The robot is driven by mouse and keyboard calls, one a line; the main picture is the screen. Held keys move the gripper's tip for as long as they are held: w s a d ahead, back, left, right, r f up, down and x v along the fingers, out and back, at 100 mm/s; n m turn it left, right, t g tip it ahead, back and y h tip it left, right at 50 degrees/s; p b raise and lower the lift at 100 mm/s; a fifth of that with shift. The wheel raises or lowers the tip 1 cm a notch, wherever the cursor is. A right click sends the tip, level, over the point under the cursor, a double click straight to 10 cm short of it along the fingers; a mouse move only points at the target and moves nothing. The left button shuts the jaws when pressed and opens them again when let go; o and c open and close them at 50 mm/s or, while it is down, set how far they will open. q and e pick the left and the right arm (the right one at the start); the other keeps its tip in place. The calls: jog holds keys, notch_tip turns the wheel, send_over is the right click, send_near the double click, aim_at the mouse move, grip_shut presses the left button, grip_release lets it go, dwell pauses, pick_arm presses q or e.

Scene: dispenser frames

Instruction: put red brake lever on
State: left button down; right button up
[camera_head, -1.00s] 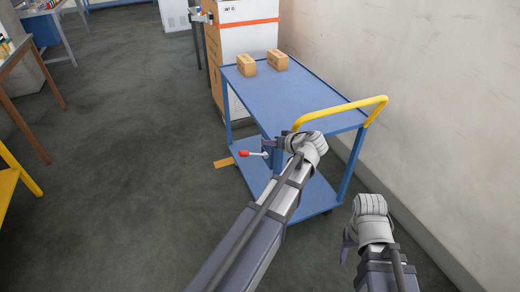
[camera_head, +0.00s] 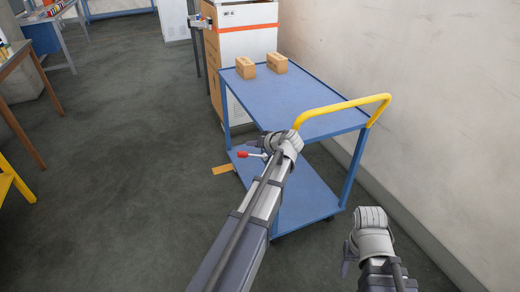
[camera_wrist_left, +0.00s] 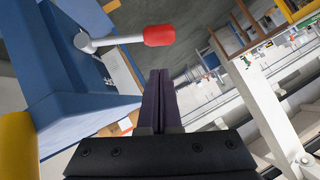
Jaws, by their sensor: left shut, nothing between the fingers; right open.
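The red brake lever (camera_head: 243,155) is a red knob on a short metal rod at the near left side of the blue cart (camera_head: 300,95). It also shows in the left wrist view, where the red knob (camera_wrist_left: 159,35) and its silver rod stick out from the blue cart frame (camera_wrist_left: 80,80). My left gripper (camera_head: 267,146) is shut and empty, just beside the lever. In the left wrist view its closed fingers (camera_wrist_left: 162,90) point up just below the red knob, apart from it in the picture. My right gripper (camera_head: 347,255) is open and empty at the lower right, away from the cart.
The cart has a yellow handle (camera_head: 345,113) at its near end and two cardboard boxes (camera_head: 246,67) on top. A white-fronted cabinet (camera_head: 245,40) stands behind it. A wall runs along the right. The floor to the left is open.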

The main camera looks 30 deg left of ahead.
aim_at(244, 154)
pick_arm(q)
jog(key=shift+s+a+f+b, duration=0.2)
jog(key=shift+f+b, duration=0.1)
jog(key=shift+f, duration=0.15)
jog(key=shift+s+a+f+b, duration=0.1)
jog(key=shift+a+f+b, duration=0.05)
jog(key=shift+f+b, duration=0.3)
jog(key=shift+s+a+f+b, duration=0.15)
jog(key=shift+a+f+b, duration=0.05)
jog(key=shift+f, duration=0.3)
jog(key=shift+s, duration=0.1)
jog(key=shift+s+a+f+n+t+h+b, duration=0.4)
jog(key=shift+s+f, duration=0.1)
jog(key=shift+f, duration=0.25)
notch_tip(244, 154, down, 10)
jog(key=s+a+n+t+h+b, duration=0.1)
jog(key=n+t+h+b, duration=0.3)
jog(key=b, duration=0.7)
jog(key=shift+n+t, duration=0.5)
jog(key=shift+t, duration=0.1)
jog(key=shift+b, duration=0.3)
